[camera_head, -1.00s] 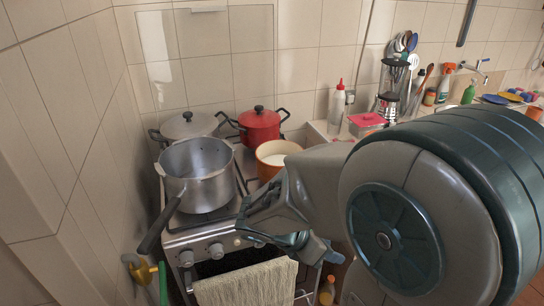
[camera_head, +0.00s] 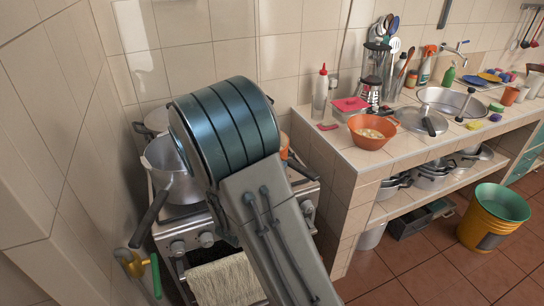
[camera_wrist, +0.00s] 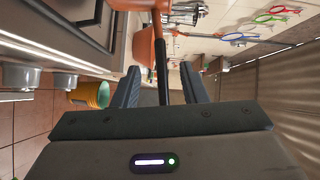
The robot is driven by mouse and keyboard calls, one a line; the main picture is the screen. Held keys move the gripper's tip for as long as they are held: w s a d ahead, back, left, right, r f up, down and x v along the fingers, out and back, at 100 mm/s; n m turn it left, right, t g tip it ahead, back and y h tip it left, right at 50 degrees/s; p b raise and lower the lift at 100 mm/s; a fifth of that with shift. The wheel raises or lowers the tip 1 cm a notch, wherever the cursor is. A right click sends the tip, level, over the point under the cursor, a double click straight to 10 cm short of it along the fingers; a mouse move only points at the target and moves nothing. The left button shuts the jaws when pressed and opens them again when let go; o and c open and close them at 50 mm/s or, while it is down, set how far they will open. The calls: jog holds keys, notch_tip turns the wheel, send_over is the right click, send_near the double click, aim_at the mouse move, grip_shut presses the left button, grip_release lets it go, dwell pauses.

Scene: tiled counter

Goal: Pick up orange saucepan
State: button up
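The orange saucepan (camera_head: 284,143) is on the stove, almost wholly hidden behind my arm in the head view. A sliver of its orange side and its dark handle (camera_head: 302,169) show at the arm's right. In the wrist view the orange saucepan (camera_wrist: 145,46) is just beyond the fingertips, its black handle running back between the fingers. My gripper (camera_wrist: 160,68) is open, one finger on each side of the handle, with a gap visible on both sides. In the head view my gripper is hidden by the arm.
A large grey pot (camera_head: 166,160) stands left of my arm on the stove (camera_head: 185,232), its long handle jutting forward. A yellow-green bucket (camera_head: 483,228) stands on the floor.

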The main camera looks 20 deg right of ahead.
aim_at(292, 160)
jog(key=p+x, duration=0.1)
jog(key=x, duration=0.7)
jog(key=shift+w+a, duration=0.1)
jog(key=shift+a, duration=0.05)
grip_shut()
